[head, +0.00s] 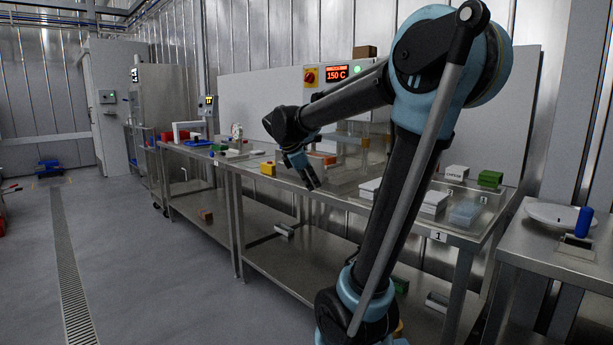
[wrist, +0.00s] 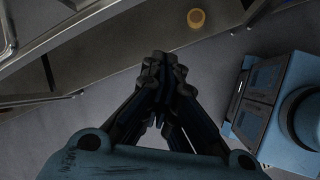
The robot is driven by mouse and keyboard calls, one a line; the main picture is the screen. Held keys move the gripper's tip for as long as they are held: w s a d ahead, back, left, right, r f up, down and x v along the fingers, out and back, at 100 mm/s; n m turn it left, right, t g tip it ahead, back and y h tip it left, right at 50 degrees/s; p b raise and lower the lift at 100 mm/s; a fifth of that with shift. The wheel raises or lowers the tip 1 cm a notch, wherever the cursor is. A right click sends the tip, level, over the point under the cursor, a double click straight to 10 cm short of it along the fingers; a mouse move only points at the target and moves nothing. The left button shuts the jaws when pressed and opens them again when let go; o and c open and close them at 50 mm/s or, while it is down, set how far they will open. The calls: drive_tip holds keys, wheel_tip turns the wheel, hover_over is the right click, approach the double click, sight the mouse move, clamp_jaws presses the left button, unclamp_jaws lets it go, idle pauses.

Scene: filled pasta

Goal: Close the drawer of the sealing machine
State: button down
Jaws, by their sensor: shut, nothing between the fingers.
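The sealing machine stands at the back of the steel table in the head view, with a lit control panel (head: 336,75) reading 150 C and a red and yellow switch. My arm covers much of its front, so I cannot tell how far its drawer is open. My gripper (head: 312,184) points downward near the table's front edge, in front of the machine. In the wrist view my gripper (wrist: 163,62) is shut and empty, with floor and the table's frame below it. The machine and drawer are not recognisable in the wrist view.
A yellow block (head: 268,168) lies left of my gripper. White boxes (head: 434,203) and a green box (head: 490,178) stand on the table's right part. A side table (head: 550,253) holds a plate (head: 552,213) and blue cylinder (head: 584,222). The floor (head: 150,260) at left is mostly clear.

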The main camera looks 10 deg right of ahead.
drive_tip(key=w+a+r+n+t+h, duration=0.1)
drive_tip(key=w+a+r+n, duration=0.25)
drive_tip(key=w, duration=0.25)
drive_tip(key=w+a+r+n+t+h, duration=0.1)
drive_tip(key=w+a+r+n, duration=0.1)
drive_tip(key=w+a+n, duration=0.3)
drive_tip(key=w+d+f+m, duration=0.1)
drive_tip(key=w+d+f, duration=0.6)
drive_tip(key=d, duration=0.3)
drive_tip(key=shift+w, duration=0.15)
drive_tip(key=shift+a, duration=0.15)
